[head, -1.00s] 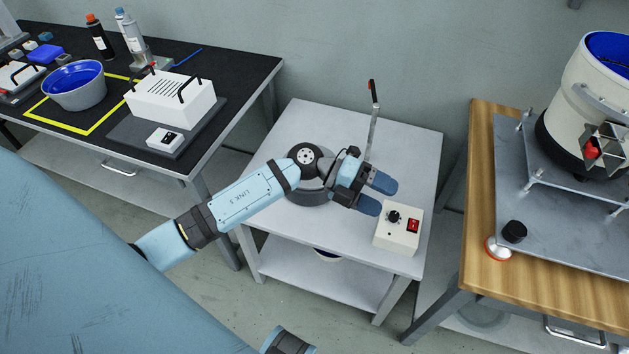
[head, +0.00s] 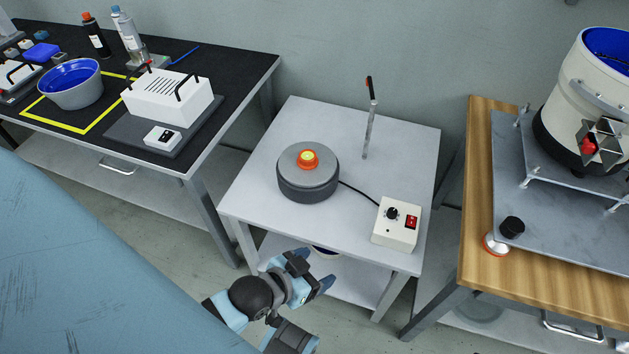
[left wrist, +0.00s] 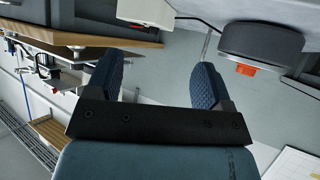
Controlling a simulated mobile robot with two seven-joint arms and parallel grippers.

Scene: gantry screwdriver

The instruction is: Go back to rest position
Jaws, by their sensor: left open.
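My left gripper (head: 320,287) is in front of the small grey table's front edge in the head view, below the tabletop's front edge in the picture. It is open and empty. Its two blue fingers (left wrist: 160,85) stand apart in the left wrist view, with nothing between them. My right gripper does not show in either view.
The grey table (head: 250,205) bears a round dark device (head: 308,180) with a glowing orange centre, a control box (head: 397,225) and an upright rod (head: 370,120). A black table (head: 230,70) stands left, a wooden bench (head: 480,200) right. Floor shows between them.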

